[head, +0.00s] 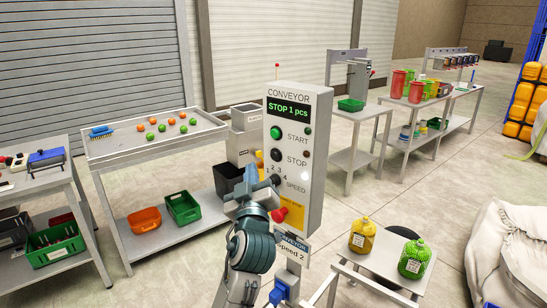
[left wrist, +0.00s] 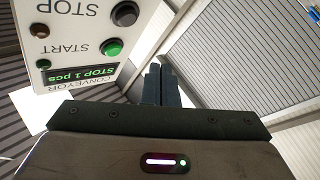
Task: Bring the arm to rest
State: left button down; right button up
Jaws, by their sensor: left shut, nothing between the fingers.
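My left arm reaches up in front of the grey conveyor control box (head: 312,185) in the head view. Its gripper (head: 252,172) is beside the lower left part of the box; whether it touches the box I cannot tell. In the left wrist view the two dark fingers (left wrist: 161,85) are together with nothing between them. The box (left wrist: 85,15) shows upside down there, left of the fingers. Its display (head: 288,108) reads "STOP 1 pcs". The green START button (head: 275,132) and black STOP button (head: 275,155) are uncovered. My right gripper is not in view.
A red knob (head: 279,215) sticks out low on the box. A small table (head: 385,262) at the front right holds yellow and green netted containers. A tray table (head: 155,135) with orange and green balls stands left. A white sack (head: 505,255) lies far right.

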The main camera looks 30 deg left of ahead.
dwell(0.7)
pick_arm(q)
jog(key=s+d+f+m+g+h, duration=0.1)
jog(key=s+f+m+g+h, duration=0.3)
jog(key=f, duration=0.8)
jog(key=s+d+f+m+g+h, duration=0.1)
jog(key=s+f+m+g+h, duration=0.1)
jog(key=s+f, duration=0.65)
jog(key=s+d+f+m+g+h, duration=0.3)
jog(key=s+f+m+g, duration=0.1)
jog(key=s+f, duration=0.45)
jog(key=s+d+f+m+g+h, duration=0.2)
jog(key=s+d+f+m+g, duration=0.15)
jog(key=s+f, duration=0.55)
notch_tip(320, 180, down, 30)
jog(key=a+g, duration=0.2)
jog(key=a, duration=0.1)
jog(key=s+a+f+g, duration=0.1)
jog(key=s+f, duration=1.7)
jog(key=shift+s+f+n, duration=0.3)
jog(key=shift+f+n, duration=0.05)
jog(key=shift+n, duration=0.1)
